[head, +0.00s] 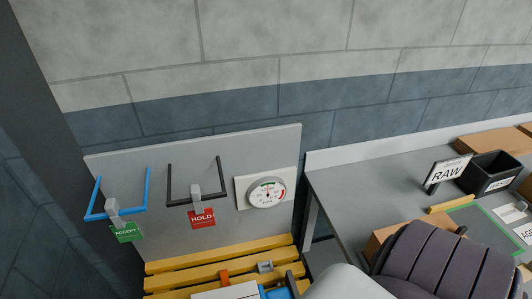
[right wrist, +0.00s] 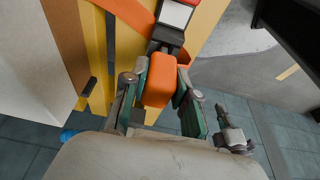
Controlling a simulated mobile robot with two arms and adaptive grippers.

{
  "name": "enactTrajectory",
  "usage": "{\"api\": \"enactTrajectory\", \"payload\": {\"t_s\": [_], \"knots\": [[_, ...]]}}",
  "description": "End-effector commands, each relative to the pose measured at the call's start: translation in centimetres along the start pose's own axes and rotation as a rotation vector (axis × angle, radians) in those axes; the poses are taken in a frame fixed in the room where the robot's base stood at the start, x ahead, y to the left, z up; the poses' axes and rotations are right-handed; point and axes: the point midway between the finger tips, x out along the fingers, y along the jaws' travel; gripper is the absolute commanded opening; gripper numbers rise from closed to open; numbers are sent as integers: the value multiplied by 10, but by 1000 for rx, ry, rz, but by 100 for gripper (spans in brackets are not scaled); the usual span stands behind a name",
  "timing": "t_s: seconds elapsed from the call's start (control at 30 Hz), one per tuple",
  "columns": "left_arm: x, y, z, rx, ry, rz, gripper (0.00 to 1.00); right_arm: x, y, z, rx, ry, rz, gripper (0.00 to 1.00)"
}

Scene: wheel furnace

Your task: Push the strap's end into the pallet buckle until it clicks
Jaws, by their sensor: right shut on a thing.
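In the right wrist view my right gripper (right wrist: 160,88) is shut on the orange grip of the strap's end (right wrist: 158,80). A dark piece (right wrist: 166,40) sticks out of the grip toward the pallet buckle (right wrist: 175,14), a dark block with a pale top face. The dark piece and the buckle look close together or touching; I cannot tell how far one is inside the other. The buckle also shows in the head view (head: 265,267) on the yellow pallet slats (head: 190,268), right of an orange strap (head: 224,278). My left gripper is not in view.
A grey board behind the pallet carries a blue hook with a green ACCEPT tag (head: 125,233), a black hook with a red HOLD tag (head: 202,218) and a gauge (head: 267,191). A grey bench (head: 345,180) with a RAW sign (head: 447,173) and black bin (head: 490,177) stands right.

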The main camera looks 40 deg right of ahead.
Motion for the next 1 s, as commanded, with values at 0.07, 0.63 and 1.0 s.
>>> {"api": "enactTrajectory", "payload": {"t_s": [0.07,0.63,1.0], "knots": [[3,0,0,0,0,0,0,4,0,1,0,0,0,0],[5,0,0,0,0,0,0,7,0,2,0,0,0,0],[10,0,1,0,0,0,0,14,0,4,0,0,0,0]]}}
